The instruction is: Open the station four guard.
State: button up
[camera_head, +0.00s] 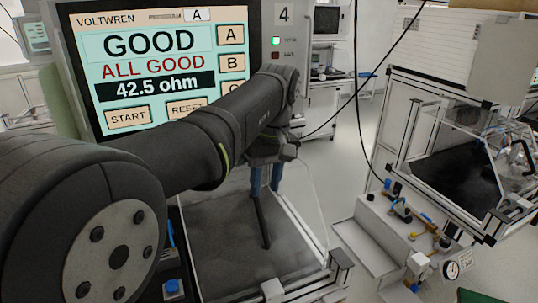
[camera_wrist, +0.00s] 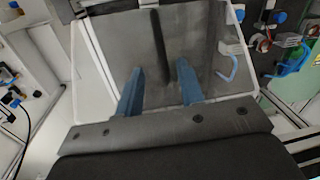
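The station is marked by a "4" plate (camera_head: 284,14) beside a screen (camera_head: 155,65) reading "GOOD, ALL GOOD, 42.5 ohm". A clear panel, seemingly the guard, shows as a pale edge (camera_head: 318,210) right of my gripper in the head view. In the wrist view it seems to be the see-through sheet with pale borders (camera_wrist: 88,62). A dark bar (camera_head: 263,225) stands below my gripper (camera_head: 266,186). In the wrist view, my gripper's blue fingers (camera_wrist: 160,66) are apart, with the dark bar (camera_wrist: 153,40) between them. Contact with it cannot be told. My arm hides part of the station.
A dark grey bed (camera_head: 222,258) with a metal frame lies below my gripper. Fittings with blue and yellow parts (camera_head: 410,215) stand at right. Beyond is another framed station (camera_head: 445,165) with clear panels. A cable (camera_head: 357,100) hangs between. Floor shows at centre right.

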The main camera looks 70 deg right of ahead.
notch_tip(320, 180, up, 7)
send_over(261, 216)
jog(key=s+d, duration=0.1)
jog(key=d, duration=0.1)
jog(key=shift+s+a+f, duration=0.1)
jog(key=shift+s, duration=0.05)
jog(key=shift+f, duration=0.1)
jog(key=f, duration=0.5)
jog(key=w+a+f, duration=0.1)
jog(key=f, duration=1.1)
jog(key=shift+w+a, duration=0.15)
jog(key=shift+a, duration=0.25)
notch_tip(261, 216, up, 17)
jog(key=s+d, duration=0.1)
jog(key=shift+s+d, duration=0.15)
jog(key=shift+d, duration=0.25)
